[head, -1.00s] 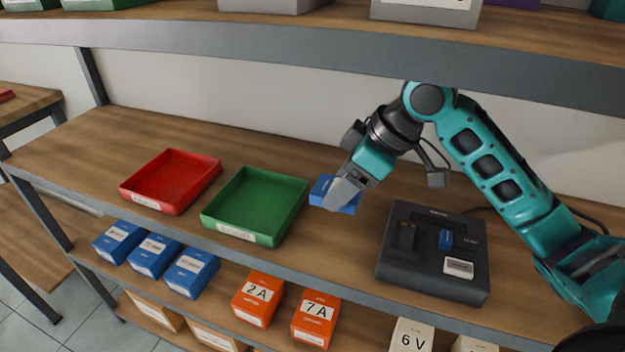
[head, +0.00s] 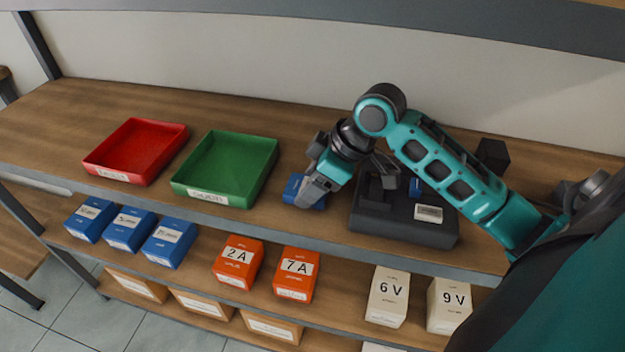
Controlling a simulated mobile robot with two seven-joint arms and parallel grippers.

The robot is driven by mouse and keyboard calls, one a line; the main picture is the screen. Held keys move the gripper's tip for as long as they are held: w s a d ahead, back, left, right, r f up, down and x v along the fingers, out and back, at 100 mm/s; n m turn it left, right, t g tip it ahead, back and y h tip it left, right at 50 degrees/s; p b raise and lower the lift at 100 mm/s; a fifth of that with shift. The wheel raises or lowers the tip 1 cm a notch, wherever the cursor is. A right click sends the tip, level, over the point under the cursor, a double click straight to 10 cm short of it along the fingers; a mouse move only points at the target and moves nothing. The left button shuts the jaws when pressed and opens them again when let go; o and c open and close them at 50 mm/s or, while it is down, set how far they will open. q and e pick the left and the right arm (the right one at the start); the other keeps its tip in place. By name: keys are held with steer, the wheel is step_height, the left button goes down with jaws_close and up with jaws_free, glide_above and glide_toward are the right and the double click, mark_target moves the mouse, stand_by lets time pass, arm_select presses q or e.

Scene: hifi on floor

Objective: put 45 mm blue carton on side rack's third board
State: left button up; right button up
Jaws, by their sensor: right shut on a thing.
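My right gripper (head: 306,193) is shut on a small blue carton (head: 292,187), partly hidden behind the fingers. The carton is over the wooden board between the green tray and the black device; I cannot tell whether it touches the board. On the board below, at the left, several blue cartons (head: 128,230) with white labels stand in a row; their print is too small to read. I cannot tell which rack is the side rack; another wooden rack or table (head: 30,235) shows at the left edge. My left gripper is not in view.
A red tray (head: 136,148) and a green tray (head: 228,165) stand left of the gripper. A black device (head: 385,226) is close on its right. Orange cartons (head: 238,262) and white cartons (head: 388,297) fill parts of the lower board. An upper shelf edge (head: 400,27) runs above.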

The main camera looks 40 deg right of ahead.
steer(key=shift+f, duration=0.15)
steer(key=o, duration=1)
steer(key=v, duration=1.2)
steer(key=shift+r, duration=0.25)
steer(key=shift+a, duration=0.1)
